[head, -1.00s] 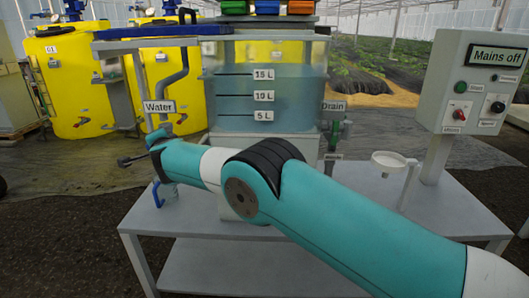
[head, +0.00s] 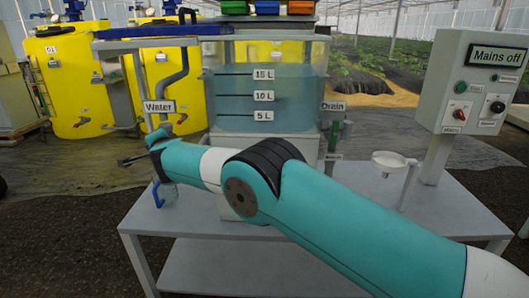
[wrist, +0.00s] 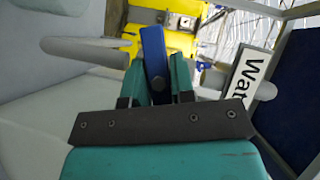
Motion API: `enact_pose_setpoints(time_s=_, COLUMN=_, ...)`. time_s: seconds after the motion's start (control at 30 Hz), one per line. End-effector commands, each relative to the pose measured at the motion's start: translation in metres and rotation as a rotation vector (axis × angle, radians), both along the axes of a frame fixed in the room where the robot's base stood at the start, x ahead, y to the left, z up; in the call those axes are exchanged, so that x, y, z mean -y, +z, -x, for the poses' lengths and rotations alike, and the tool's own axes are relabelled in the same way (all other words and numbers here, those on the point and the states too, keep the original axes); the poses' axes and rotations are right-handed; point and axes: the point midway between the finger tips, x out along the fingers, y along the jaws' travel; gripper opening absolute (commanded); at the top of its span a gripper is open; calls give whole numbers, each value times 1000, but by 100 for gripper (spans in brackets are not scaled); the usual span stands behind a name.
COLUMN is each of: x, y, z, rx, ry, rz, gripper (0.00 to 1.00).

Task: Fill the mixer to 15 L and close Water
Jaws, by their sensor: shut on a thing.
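The mixer (head: 300,110) is a clear tank with marks at 5 L, 10 L and 15 L. Bluish water stands in it near the 15 L mark; its exact level is hard to read. The Water label (head: 159,107) hangs on the pipe left of the tank and shows partly in the wrist view (wrist: 250,75). My gripper (wrist: 157,88) is shut on the blue Water valve handle (wrist: 154,55), which stands between its teal fingers. In the head view, a blue part (head: 157,194) shows below my wrist, and my arm hides much of the valve.
The Drain label (head: 333,106) and a green handle (head: 347,130) are right of the tank. A control box (head: 480,85) reading "Mains off" stands at the right. A white funnel (head: 389,158) stands on the grey table (head: 440,205). Yellow tanks (head: 68,85) stand behind on the left.

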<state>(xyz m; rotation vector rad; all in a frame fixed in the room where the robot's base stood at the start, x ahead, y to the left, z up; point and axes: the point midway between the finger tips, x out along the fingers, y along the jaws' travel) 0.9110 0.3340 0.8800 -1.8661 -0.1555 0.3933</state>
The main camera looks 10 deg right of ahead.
Motion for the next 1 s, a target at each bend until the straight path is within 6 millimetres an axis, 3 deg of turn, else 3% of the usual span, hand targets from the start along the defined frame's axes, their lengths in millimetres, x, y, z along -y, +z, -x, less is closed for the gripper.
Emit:
enact_pose_setpoints(time_s=0.2, x=0, y=-7, z=0, rx=4, ry=0, rz=-23, gripper=3)
enact_pose_setpoints(time_s=0.43, x=-1, y=-12, z=1, rx=51, ry=1, rz=-191, gripper=2)
enact_pose_setpoints(time_s=0.7, x=-1, y=-9, z=0, rx=99, ry=2, rz=-372, gripper=3)
enact_pose_setpoints(time_s=1.0, x=-1, y=-1, z=0, rx=106, ry=1, rz=-411, gripper=4)
